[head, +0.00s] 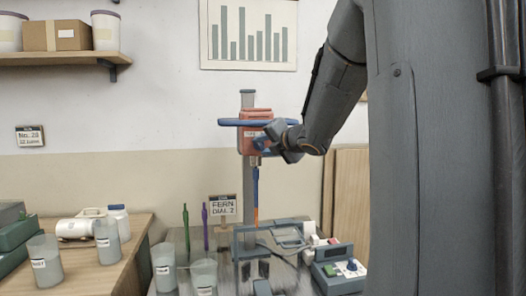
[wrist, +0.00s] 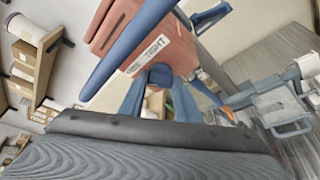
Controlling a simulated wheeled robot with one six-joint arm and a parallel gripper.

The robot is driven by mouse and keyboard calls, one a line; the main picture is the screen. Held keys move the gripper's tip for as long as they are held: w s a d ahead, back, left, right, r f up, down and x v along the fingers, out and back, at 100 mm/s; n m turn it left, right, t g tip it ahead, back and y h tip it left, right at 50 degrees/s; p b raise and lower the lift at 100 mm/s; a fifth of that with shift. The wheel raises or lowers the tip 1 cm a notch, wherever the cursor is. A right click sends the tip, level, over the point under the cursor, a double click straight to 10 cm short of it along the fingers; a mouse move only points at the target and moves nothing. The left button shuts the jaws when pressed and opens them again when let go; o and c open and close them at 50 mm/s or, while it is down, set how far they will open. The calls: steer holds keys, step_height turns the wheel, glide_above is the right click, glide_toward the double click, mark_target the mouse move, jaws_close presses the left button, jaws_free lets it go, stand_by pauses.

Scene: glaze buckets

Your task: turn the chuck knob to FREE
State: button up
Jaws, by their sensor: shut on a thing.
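The mixer stand's red-orange head (head: 256,130), with a blue bar across it, stands on a grey column. My gripper (head: 264,144) is at the front right of this head. In the wrist view its two blue fingers (wrist: 160,80) are shut on the blue-grey chuck knob (wrist: 160,73), under a white label (wrist: 147,55). A blue and orange shaft (head: 256,192) hangs below the head.
A sign reading FERN DIAL 2 (head: 223,208) stands behind the bench. Green and purple sticks (head: 205,228) stand upright left of the column. Labelled cups (head: 204,276) stand at the front left. A control box (head: 338,270) with a dial sits at the right.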

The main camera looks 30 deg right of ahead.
steer(key=shift+n+g+h+b, duration=0.3)
steer(key=shift+n, duration=0.3)
stand_by(0.3)
steer(key=o, duration=1)
steer(key=shift+o, duration=0.2)
steer(key=v, duration=0.7)
steer(key=shift+s, duration=0.4)
steer(key=shift+a, duration=0.15)
